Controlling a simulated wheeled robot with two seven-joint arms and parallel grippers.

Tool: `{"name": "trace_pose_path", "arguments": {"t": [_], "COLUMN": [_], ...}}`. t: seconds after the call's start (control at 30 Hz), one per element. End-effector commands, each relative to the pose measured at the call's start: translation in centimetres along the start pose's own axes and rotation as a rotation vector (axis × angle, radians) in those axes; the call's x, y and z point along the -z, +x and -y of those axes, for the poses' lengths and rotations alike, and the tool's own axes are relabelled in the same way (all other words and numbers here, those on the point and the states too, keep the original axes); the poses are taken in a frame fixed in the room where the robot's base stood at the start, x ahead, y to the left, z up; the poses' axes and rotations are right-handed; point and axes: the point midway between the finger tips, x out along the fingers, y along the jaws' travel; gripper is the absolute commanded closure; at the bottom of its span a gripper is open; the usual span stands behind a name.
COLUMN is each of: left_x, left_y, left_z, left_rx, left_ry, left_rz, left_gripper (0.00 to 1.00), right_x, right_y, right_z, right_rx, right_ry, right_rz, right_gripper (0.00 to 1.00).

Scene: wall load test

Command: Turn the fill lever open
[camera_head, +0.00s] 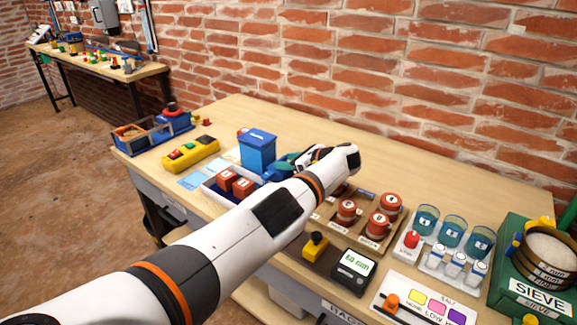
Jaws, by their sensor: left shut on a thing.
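A blue tank (257,151) stands on the workbench, left of my left gripper. A blue-green part (286,161) sits just right of the tank. My left arm reaches across from the lower left, and its wrist bends back toward the tank. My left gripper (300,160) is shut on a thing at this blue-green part. The arm and hand hide most of the fingertips and of what they hold. No fill lever can be told for certain, nor how far it is turned. My right gripper is not in view.
A white tray with red blocks (243,187) lies in front of the tank. A yellow button box (191,154) is at left. Right of my arm are red-lidded jars (378,224), blue cups (451,231) and a green sieve stand (520,280). The back of the bench is clear.

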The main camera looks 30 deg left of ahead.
Motion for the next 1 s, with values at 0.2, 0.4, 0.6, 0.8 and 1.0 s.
{"name": "trace_pose_path", "arguments": {"t": [0.2, 0.4, 0.6, 0.8, 1.0], "left_x": [0.1, 0.1, 0.1, 0.2, 0.3], "left_y": [0.0, 0.1, 0.0, -0.9, -4.6], "left_z": [0.0, 0.0, 0.0, -0.1, -0.1], "left_rx": [0.003, 0.003, 0.002, -0.001, -0.003], "left_ry": [-0.002, -0.003, -0.002, -0.002, -0.002], "left_rz": [0.000, 0.000, 0.000, 0.000, 0.001], "left_gripper": [0.77, 0.46, 0.45, 0.45, 0.45], "right_x": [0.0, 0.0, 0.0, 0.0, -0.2], "right_y": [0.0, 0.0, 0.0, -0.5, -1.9], "right_z": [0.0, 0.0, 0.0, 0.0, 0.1], "right_rx": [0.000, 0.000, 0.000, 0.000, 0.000], "right_ry": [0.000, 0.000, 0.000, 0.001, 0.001], "right_rz": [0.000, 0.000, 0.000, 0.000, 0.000], "right_gripper": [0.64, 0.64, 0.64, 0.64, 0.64]}}
